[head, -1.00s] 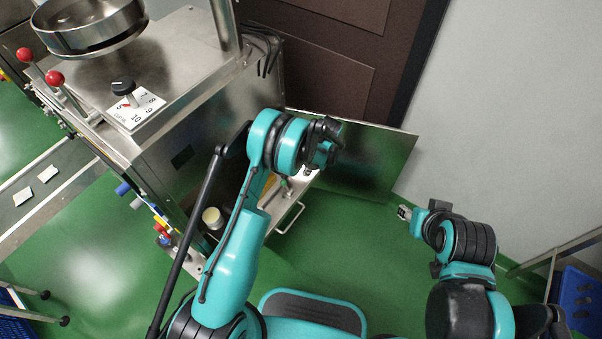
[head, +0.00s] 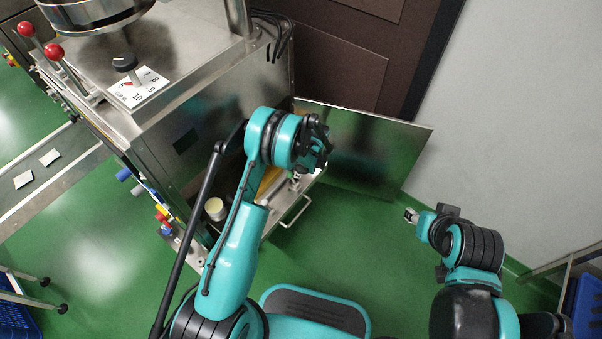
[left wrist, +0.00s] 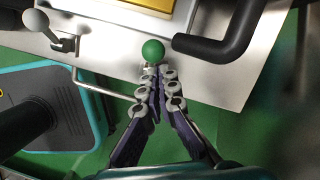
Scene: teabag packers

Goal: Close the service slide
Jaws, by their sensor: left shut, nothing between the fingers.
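The service slide (head: 279,215) stands pulled out of the open lower bay of the steel machine, with a bar handle (head: 297,213) on its front. In the left wrist view it is a metal plate (left wrist: 225,85) carrying a green ball knob (left wrist: 153,51), a black bent bar (left wrist: 235,45) and a yellow part. My left gripper (head: 322,147) is over the slide's outer end and partly hides it. In the left wrist view its closed, empty fingertips (left wrist: 151,78) are right at the green knob; contact is unclear. My right gripper (head: 411,216) is off to the right, away from the slide.
An open metal door panel (head: 372,150) stands beyond the slide. The machine body (head: 195,125) is at left, with a round cream part (head: 215,208) near its lower opening. A conveyor (head: 60,165) runs at far left. Green floor is free between slide and right arm.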

